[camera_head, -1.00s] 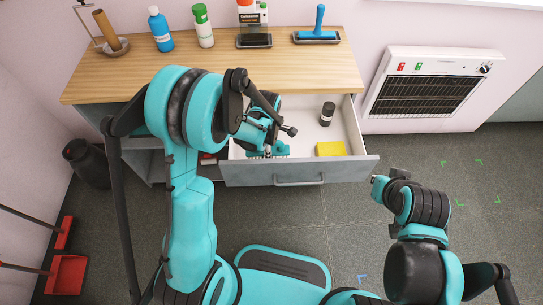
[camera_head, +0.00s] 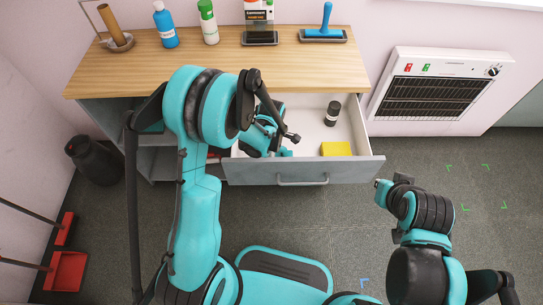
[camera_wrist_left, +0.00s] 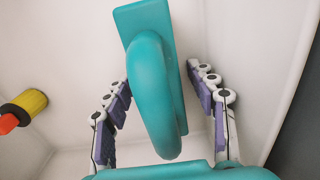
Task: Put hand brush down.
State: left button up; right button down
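The teal hand brush (camera_wrist_left: 148,70) fills the middle of the left wrist view, its looped handle towards the camera, inside the white drawer (camera_head: 345,108). The two purple-padded fingers of my left gripper (camera_wrist_left: 160,80) stand apart on either side of it, with light gaps beside the handle. In the head view, only a small teal part of the brush (camera_head: 286,152) shows by the drawer front; my left gripper (camera_head: 270,138) hides the rest. My right gripper (camera_head: 381,190) is outside the drawer to the right; its fingers are too small to read.
The open drawer also holds a black jar (camera_head: 332,113) and a yellow block (camera_head: 336,148). A black, yellow and red item (camera_wrist_left: 22,109) lies left in the wrist view. Bottles and a blue-handled tool (camera_head: 324,28) stand on the wooden top (camera_head: 225,70). Floor to the right is clear.

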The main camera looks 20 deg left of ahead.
pick_arm(q)
jog(key=shift+r, duration=0.15)
notch_tip(320, 180, up, 11)
jog(key=p, duration=0.5)
jog(key=shift+r, duration=0.6)
jog(key=s+a+r+m+t, duration=0.1)
jog(key=s+r+m+t, duration=0.2)
jog(key=s+r+m, duration=0.4)
jog(key=s+a+r+m+t, duration=0.2)
jog(key=s+r+m+t, duration=0.2)
jog(key=m, duration=1)
jog(key=shift+a+v, duration=0.3)
jog(key=shift+v, duration=2.6)
jog(key=shift+w, duration=0.1)
